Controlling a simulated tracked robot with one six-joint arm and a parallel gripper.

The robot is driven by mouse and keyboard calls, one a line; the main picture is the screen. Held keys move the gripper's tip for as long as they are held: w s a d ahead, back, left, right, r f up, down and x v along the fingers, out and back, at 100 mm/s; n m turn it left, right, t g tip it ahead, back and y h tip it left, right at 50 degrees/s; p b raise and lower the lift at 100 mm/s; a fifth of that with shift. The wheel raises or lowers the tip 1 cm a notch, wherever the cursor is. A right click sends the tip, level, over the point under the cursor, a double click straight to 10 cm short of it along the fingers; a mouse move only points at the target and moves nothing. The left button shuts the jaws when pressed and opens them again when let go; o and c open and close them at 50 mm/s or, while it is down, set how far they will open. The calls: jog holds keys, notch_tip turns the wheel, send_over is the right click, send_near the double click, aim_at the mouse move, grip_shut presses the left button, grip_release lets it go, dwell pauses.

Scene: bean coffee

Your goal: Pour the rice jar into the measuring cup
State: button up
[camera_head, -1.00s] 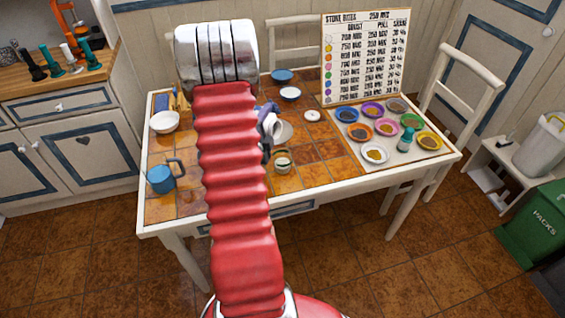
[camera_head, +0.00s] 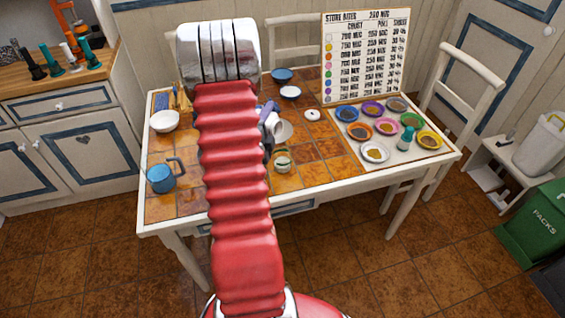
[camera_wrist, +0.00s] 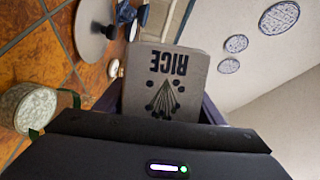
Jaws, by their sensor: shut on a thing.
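The rice jar (camera_wrist: 165,80), a pale grey container marked RICE, is between the fingers of my gripper (camera_wrist: 160,108) in the wrist view. My gripper is shut on it. In the head view the jar shows as a small white shape (camera_head: 273,124) beside my red arm, above the table, and my gripper is mostly hidden behind the arm. A small round cup with green marks (camera_head: 282,161), seemingly the measuring cup, stands on the table just in front of the jar. It also shows at the left edge of the wrist view (camera_wrist: 32,106). Its contents are unclear.
A blue mug (camera_head: 162,178) and another white bowl (camera_head: 164,121) stand at the left. A tray of coloured dishes (camera_head: 400,154) and an upright price board (camera_head: 365,60) fill the right. Tiles right of the cup are clear.

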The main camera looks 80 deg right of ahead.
jog(key=shift+s+f+m+h+p, duration=0.15)
jog(key=shift+f+m+h+p, duration=0.15)
jog(key=shift+m+p, duration=0.35)
dwell(1.7)
jog(key=shift+s+a+r+m+h, duration=0.15)
jog(key=shift+s+r+m, duration=0.1)
jog(key=shift+m, duration=0.35)
jog(key=shift+s+d+r+m+h, duration=0.1)
jog(key=shift+r+m+h, duration=0.1)
jog(key=shift+m, duration=0.35)
dwell(1.8)
jog(key=shift+w+f+n, duration=0.4)
jog(key=shift+f+n, duration=0.05)
jog(key=shift+n, duration=0.65)
jog(key=shift+w+r+n+y, duration=0.1)
jog(key=shift+r+n+y, duration=0.3)
jog(key=shift+n+y, duration=0.3)
jog(key=shift+w+f+n, duration=0.15)
jog(key=shift+f+n, duration=0.05)
jog(key=shift+n, duration=0.1)
jog(key=shift+w, duration=0.1)
